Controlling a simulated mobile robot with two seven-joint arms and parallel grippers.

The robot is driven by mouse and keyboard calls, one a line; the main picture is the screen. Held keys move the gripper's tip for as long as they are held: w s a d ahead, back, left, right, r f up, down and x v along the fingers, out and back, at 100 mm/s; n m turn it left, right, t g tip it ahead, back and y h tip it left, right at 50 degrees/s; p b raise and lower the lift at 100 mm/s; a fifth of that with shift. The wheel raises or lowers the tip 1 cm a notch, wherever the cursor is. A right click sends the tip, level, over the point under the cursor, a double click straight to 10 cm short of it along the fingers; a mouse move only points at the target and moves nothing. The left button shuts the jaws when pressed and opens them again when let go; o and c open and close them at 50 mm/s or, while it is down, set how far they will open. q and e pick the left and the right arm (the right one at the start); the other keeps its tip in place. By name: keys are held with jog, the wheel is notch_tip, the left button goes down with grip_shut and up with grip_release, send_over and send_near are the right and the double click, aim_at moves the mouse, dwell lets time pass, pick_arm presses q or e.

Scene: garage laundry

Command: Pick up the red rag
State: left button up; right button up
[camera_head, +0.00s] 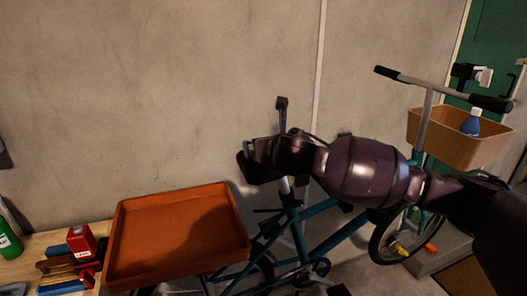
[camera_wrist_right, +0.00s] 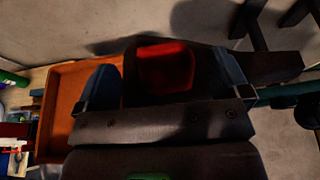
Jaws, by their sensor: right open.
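A dark red patch that looks like the red rag (camera_wrist_right: 166,66) shows in the right wrist view, lying on a dark shape that appears to be the bike saddle (camera_wrist_right: 275,66). My right gripper (camera_wrist_right: 168,82) is open, with one blue-tipped finger on each side of the red patch. I cannot tell whether the fingers touch it. In the head view my right gripper (camera_head: 262,160) is over the saddle area of the teal bike (camera_head: 320,222), and the rag is hidden there. My left gripper is not in view.
An orange-brown tray (camera_head: 180,198) sits left of my right gripper. A wooden bench (camera_head: 45,245) at far left carries a red bottle (camera_head: 82,241), a green bottle (camera_head: 8,241) and tools. A tan basket (camera_head: 455,142) with a blue bottle (camera_head: 471,122) hangs at the handlebar. A wall stands behind.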

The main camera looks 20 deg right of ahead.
jog(key=shift+x, duration=1.65)
jog(key=shift+d, duration=0.1)
jog(key=shift+c, duration=0.3)
jog(key=c, duration=0.9)
